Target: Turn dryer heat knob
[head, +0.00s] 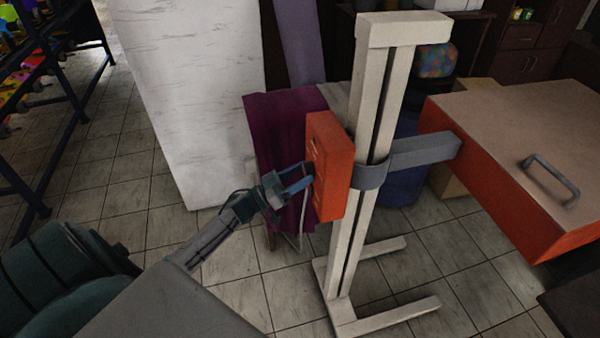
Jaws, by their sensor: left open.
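The dryer has an orange control box (331,168) mounted on a white upright stand (376,110). A grey arm (424,152) joins the stand to the large orange dryer head (520,160) at the right. The box's left face carries small controls, seen at a steep angle; I cannot make out the heat knob clearly. My left gripper (300,184) is open, with its fingertips at or very near the lower part of that face. I cannot tell whether they touch or surround a knob. My right gripper is not in view.
A purple cloth (272,125) hangs just behind the control box. A tall white panel (190,90) stands at the back left. A dark rack (50,90) with colourful items is at the far left. The stand's feet (385,320) spread over the tiled floor.

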